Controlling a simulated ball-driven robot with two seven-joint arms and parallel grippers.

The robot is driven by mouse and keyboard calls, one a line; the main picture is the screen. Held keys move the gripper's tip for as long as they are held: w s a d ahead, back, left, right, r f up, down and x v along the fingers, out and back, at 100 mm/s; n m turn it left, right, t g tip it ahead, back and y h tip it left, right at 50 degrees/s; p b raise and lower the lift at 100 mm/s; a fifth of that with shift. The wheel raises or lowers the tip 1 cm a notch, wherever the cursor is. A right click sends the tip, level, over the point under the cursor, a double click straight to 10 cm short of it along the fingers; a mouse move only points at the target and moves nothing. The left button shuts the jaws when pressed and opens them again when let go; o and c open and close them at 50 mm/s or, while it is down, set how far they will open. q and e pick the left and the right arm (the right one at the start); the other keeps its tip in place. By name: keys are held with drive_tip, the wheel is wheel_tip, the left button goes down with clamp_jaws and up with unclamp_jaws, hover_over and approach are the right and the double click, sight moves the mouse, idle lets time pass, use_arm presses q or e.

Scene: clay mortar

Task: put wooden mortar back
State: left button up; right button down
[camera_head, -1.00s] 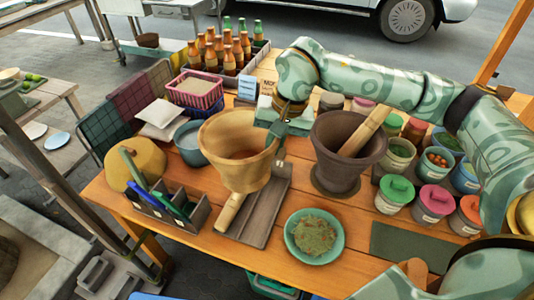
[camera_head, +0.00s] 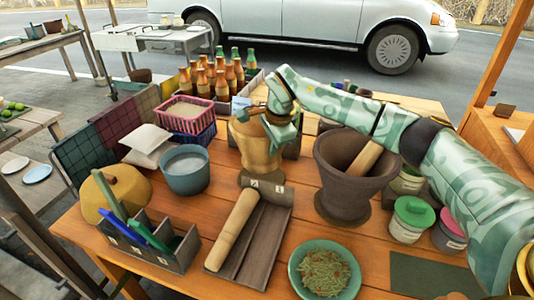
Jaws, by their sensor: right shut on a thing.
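A wooden pestle (camera_head: 232,230) lies on the dark tray. A dark clay mortar (camera_head: 340,185) with a pestle (camera_head: 368,157) leaning in it stands to the right, apart from the wooden one. My left gripper is not in view.
A green plate of herbs (camera_head: 325,272) is in front. Lidded jars (camera_head: 411,220) stand at right, under my arm.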

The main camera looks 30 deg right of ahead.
sight(270, 169)
drive_tip(key=b+x, duration=0.1)
drive_tip(key=x, duration=0.2)
drive_tip(key=s+b+x, duration=0.1)
drive_tip(key=x, duration=0.2)
drive_tip(key=shift+s+f, duration=0.2)
drive_tip(key=shift+f, duration=0.15)
drive_tip(key=shift+r, duration=0.15)
drive_tip(key=c, duration=2)
unclamp_jaws()
drive_tip(key=shift+s+f, duration=0.1)
drive_tip(key=shift+f, duration=0.15)
drive_tip(key=o, duration=0.4)
drive_tip(key=shift+o, duration=0.2)
drive_tip(key=shift+a, duration=0.1)
drive_tip(key=p+v, duration=0.4)
drive_tip(key=v, duration=0.8)
drive_tip(key=shift+r+p, duration=0.15)
drive_tip(key=shift+p, duration=0.2)
